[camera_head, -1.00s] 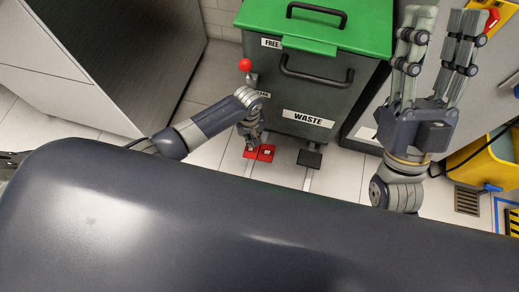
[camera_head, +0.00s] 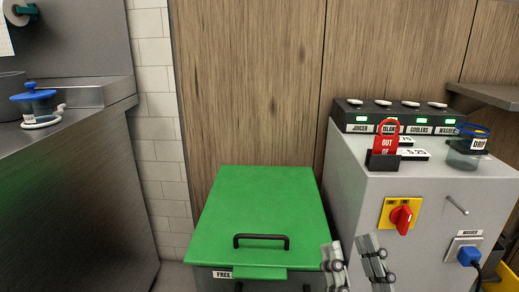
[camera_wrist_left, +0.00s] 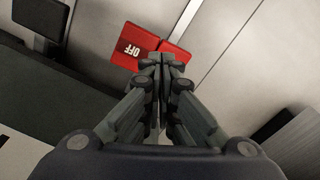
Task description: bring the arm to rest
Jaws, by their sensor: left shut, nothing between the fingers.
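My left gripper (camera_wrist_left: 160,65) shows only in the left wrist view, where its fingers are together with nothing between them. A red block marked OFF (camera_wrist_left: 122,42) shows just beyond its fingertips; I cannot tell whether they touch. My right gripper (camera_head: 358,250) stands at the bottom of the head view, fingers pointing up and apart, empty. It is in front of the grey cabinet and beside the right front corner of the green lid of the waste bin (camera_head: 262,210). The rest of both arms is out of the head view.
The grey cabinet (camera_head: 345,205) at right carries a red rotary switch (camera_head: 401,218), a blue plug (camera_head: 468,256), a red tag (camera_head: 386,140) and a clear cup (camera_head: 466,150). A steel counter (camera_head: 75,130) with a blue-lidded jar (camera_head: 36,103) stands at left. A dark pedal (camera_wrist_left: 40,18) lies near the red block.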

